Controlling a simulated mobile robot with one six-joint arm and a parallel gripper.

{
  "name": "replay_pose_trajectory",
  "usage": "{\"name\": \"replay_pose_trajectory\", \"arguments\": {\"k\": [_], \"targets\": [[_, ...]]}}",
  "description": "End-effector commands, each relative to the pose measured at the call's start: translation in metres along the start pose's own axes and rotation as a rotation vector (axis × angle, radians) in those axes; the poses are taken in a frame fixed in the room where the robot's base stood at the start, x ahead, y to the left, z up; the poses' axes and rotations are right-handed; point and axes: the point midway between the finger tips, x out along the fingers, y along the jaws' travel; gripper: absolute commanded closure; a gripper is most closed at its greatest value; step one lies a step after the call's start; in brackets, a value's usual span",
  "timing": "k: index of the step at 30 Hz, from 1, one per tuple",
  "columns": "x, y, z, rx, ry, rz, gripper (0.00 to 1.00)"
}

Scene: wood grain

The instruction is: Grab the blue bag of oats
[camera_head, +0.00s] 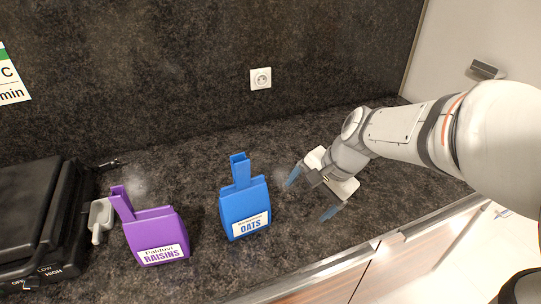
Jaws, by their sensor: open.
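The blue bag of oats (243,201) stands upright on the dark counter, near the middle of the head view. Its white label reads OATS, and a narrow blue neck sticks up from its top. My gripper (311,194) is to the right of the bag, with its two blue-tipped fingers spread apart and nothing between them. The upper fingertip is nearest the bag, with a small gap between them. Nothing hides the bag.
A purple bag of raisins (152,227) stands to the left of the oats. A wall socket (261,78) is behind. The counter's front edge (318,262) runs along the lower right.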

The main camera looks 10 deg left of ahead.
Motion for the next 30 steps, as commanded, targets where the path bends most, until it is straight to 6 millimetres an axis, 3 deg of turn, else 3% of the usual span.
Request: {"name": "replay_pose_trajectory", "arguments": {"k": [3,9,25,30], "targets": [[0.021,-0.036,-0.003,0.149,-0.068,-0.051,0.12],[0.039,-0.066,-0.004,0.286,-0.127,-0.093,0.12],[0.105,-0.071,-0.005,0.298,-0.134,-0.093,0.12],[0.116,-0.073,-0.004,0.297,-0.132,-0.095,0.12]]}}
